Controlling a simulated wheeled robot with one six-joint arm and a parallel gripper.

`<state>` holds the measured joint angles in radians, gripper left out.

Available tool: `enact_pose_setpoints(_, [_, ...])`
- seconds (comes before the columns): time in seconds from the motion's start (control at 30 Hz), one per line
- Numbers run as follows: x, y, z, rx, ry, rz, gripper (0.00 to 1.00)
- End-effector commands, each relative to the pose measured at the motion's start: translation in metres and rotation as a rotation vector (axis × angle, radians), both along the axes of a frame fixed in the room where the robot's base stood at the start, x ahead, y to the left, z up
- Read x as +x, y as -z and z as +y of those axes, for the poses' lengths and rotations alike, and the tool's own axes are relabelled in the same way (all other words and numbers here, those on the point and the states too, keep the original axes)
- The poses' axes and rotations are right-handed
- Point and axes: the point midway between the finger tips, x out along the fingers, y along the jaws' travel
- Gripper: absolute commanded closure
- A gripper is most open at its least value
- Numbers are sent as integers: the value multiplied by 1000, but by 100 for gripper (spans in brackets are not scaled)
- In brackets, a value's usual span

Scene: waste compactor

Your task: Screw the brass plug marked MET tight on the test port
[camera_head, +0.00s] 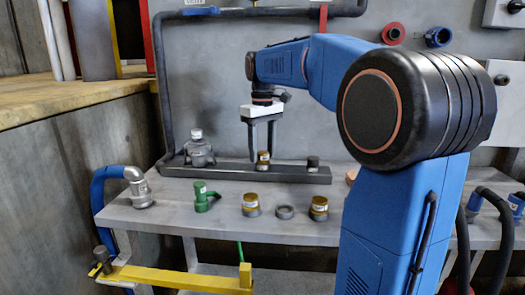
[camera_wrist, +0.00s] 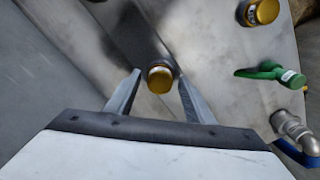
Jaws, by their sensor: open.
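A brass plug (camera_head: 264,158) with a pale label stands on a dark rail (camera_head: 225,171) at the back of the bench. The label is too small to read, and any port under the plug is hidden. My gripper (camera_head: 262,151) points down over this plug, open, with a finger to each side. In the wrist view the plug (camera_wrist: 160,80) shows between the open fingertips, with a gap to each side. I cannot tell how deep the fingers reach around it. Two more brass-topped pieces, a left one (camera_head: 250,204) and a right one (camera_head: 319,208), stand on the bench with unreadable labels.
A dark cap (camera_head: 313,163) and a grey valve-like fitting (camera_head: 199,150) stand on the rail. A green fitting (camera_head: 204,197) and a grey ring (camera_head: 285,212) are on the bench (camera_head: 190,222). A metal elbow with blue hose (camera_head: 140,190) is at the left edge.

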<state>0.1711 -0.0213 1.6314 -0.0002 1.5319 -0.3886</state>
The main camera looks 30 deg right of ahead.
Motion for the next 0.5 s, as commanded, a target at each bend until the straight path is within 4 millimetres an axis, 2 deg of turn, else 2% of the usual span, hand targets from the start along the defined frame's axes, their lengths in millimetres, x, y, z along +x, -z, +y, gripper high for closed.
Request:
enact_pose_setpoints(0.27, [0, 0, 0, 0, -124, 0, 52])
enact_pose_setpoints(0.5, [0, 0, 0, 0, -350, 0, 52])
